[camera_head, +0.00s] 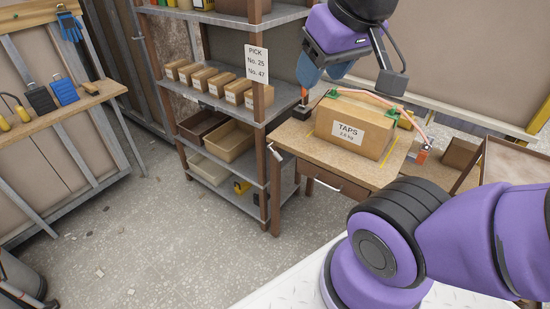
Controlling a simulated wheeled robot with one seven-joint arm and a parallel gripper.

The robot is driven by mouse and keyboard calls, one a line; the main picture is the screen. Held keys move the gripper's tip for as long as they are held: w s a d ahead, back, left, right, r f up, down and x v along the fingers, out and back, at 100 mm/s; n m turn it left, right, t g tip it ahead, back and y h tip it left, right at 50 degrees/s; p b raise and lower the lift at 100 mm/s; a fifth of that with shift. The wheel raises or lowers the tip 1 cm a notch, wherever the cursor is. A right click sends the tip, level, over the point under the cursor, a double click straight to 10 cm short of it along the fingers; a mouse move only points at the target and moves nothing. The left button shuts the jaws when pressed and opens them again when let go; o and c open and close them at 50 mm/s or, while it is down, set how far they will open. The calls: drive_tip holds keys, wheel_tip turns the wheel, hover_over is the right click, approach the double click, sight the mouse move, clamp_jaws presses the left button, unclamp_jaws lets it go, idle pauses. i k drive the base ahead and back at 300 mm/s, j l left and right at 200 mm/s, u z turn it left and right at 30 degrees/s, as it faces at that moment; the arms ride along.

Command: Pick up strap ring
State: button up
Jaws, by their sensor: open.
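A cardboard box labelled TAPS (354,129) sits on a small wooden table. A pinkish-orange strap (372,95) arcs over the top of the box, with green pieces at the box's edges. The strap runs down on the right to a small orange piece (422,156) with a pale top. I cannot tell clearly which part is the strap ring. My gripper (325,73) is open, with bluish fingers pointing down. It appears above and behind the left part of the box, apart from the strap. Nothing shows between its fingers.
A metal shelf (224,107) with several small boxes and bins stands left of the table (293,141). A PICK sign (257,62) hangs on its post. A brown block (459,154) and a tilted framed panel (502,165) are at the right.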

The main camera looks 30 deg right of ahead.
sight(422, 155)
drive_tip(key=z, duration=0.5)
drive_tip(key=l+z, duration=0.15)
drive_tip(key=z, duration=1.35)
drive_tip(key=j+z, duration=0.2)
drive_tip(key=z, duration=0.2)
drive_tip(key=j+z, duration=0.5)
drive_tip(key=z, duration=0.25)
drive_tip(key=k+j+z, duration=0.1)
drive_tip(key=j, duration=0.25)
drive_tip(key=k+j, duration=0.1)
drive_tip(key=j, duration=0.25)
drive_tip(key=k+j+z, duration=0.15)
drive_tip(key=j, duration=0.2)
drive_tip(key=k+j, duration=0.1)
drive_tip(key=j, duration=0.25)
drive_tip(key=z, duration=0.05)
